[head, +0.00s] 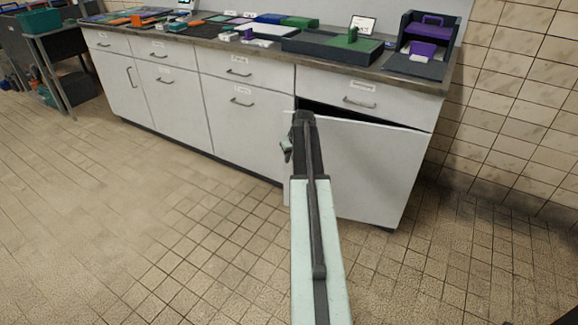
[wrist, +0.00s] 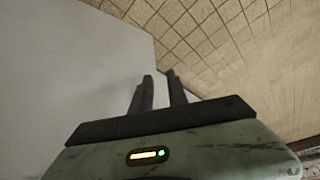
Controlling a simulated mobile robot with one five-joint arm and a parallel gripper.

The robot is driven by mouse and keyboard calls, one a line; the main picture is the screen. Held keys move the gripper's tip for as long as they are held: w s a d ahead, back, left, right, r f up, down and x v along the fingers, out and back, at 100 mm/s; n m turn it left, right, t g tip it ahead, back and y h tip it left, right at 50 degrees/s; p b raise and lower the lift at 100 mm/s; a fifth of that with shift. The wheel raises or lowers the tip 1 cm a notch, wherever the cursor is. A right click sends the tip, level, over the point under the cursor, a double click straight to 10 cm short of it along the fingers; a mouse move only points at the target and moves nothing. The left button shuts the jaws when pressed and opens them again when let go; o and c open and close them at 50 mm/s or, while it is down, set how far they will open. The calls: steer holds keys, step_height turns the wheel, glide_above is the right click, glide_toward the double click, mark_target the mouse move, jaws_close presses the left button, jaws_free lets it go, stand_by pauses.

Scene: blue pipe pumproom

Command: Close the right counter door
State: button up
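The right counter door (head: 365,170) is a plain white panel under the rightmost drawer. It stands ajar, with a dark gap along its top that is wider toward the left. My gripper (head: 288,148) is by the door's left edge in the head view, partly hidden by my arm. In the wrist view my gripper (wrist: 160,76) has its two dark fingers apart with nothing between them. A pale panel (wrist: 75,75), seemingly the door, fills the left of that view. I cannot tell whether the fingers touch it.
The drawer (head: 358,98) above the door is shut. The other counter doors (head: 180,100) to the left are shut. The tiled floor (head: 140,210) in front is clear. A tiled wall (head: 510,110) stands at the right.

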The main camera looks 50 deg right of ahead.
steer(key=shift+w+f, duration=0.15)
steer(key=shift+a, duration=0.1)
jaws_close()
stand_by(1.2)
jaws_free()
steer(key=shift+w, duration=0.1)
steer(key=p+v, duration=0.7)
steer(key=shift+r, duration=0.35)
